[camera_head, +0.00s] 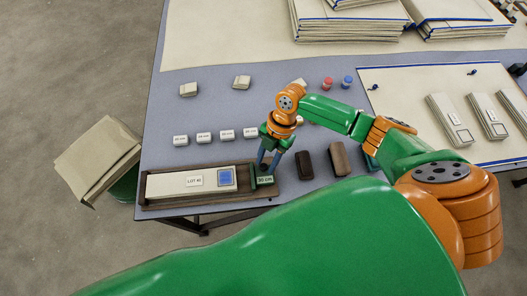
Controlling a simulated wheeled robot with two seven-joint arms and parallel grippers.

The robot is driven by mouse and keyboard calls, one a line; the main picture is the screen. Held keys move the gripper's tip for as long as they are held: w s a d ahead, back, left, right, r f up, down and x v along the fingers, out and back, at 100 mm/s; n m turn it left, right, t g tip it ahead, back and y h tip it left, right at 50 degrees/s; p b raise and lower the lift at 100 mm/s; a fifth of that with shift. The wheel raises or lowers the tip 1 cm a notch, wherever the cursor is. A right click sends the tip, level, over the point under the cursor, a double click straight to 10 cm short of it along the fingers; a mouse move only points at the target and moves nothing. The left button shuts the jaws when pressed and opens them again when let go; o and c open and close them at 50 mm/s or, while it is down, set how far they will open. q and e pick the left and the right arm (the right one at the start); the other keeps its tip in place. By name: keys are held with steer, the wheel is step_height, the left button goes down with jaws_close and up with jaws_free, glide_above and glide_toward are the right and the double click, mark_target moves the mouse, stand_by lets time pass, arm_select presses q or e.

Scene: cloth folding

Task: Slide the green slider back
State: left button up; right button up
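The green slider (264,181) with a white label sits at the right end of a dark wooden tray (165,202) near the table's front edge. A cream folded cloth block (168,187) labelled LOT lies in the tray to the left of the slider, with a blue square (226,177) at its right end. My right gripper (268,165) points down just above and behind the slider, its two fingers apart. Whether the fingertips touch the slider cannot be told at this size. My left gripper is not in view.
Several small white labelled blocks (204,138) stand in a row behind the tray. Dark brown blocks (305,165) stand right of the gripper. Red (327,83) and blue (347,82) pieces are farther back. A cream cloth bundle (97,158) is beside the table at left.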

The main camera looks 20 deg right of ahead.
steer(key=shift+o, duration=0.9)
steer(key=shift+d, duration=0.25)
steer(key=v, duration=0.7)
steer(key=shift+b, duration=0.35)
steer(key=shift+s, duration=0.1)
